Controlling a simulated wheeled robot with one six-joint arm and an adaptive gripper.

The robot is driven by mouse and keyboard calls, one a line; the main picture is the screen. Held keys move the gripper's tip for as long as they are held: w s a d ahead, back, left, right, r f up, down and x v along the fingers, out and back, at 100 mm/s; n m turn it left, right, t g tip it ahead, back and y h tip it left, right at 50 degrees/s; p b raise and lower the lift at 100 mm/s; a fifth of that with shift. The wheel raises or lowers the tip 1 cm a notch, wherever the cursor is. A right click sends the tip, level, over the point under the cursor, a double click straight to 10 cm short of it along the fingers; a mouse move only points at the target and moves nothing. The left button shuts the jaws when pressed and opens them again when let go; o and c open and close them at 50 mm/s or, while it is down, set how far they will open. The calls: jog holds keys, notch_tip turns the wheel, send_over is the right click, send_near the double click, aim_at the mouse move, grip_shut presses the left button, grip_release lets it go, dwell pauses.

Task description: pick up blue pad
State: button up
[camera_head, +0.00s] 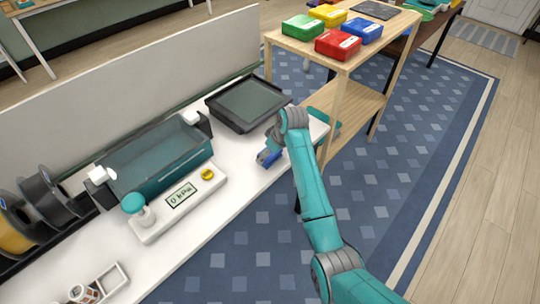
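A small blue thing (267,158), which looks like the blue pad, shows at the right part of the white bench, near its front edge. My gripper (271,150) is at the end of the teal arm, right at this blue thing. The fingers are small and partly hidden by my wrist. I cannot tell whether they are open or shut on the pad, or whether the pad touches the bench.
A dark tray (248,103) lies behind my gripper on the white bench (225,195). A teal-sided clear box (155,160) and a white gauge unit reading "0 kPa" (181,195) stand left. A wooden shelf (338,80) with coloured boxes stands at the right.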

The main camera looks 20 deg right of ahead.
jog(key=c, duration=0.8)
notch_tip(320, 180, up, 10)
jog(key=shift+r, duration=0.1)
jog(key=o, duration=0.5)
jog(key=c, duration=0.4)
jog(key=shift+s, duration=0.1)
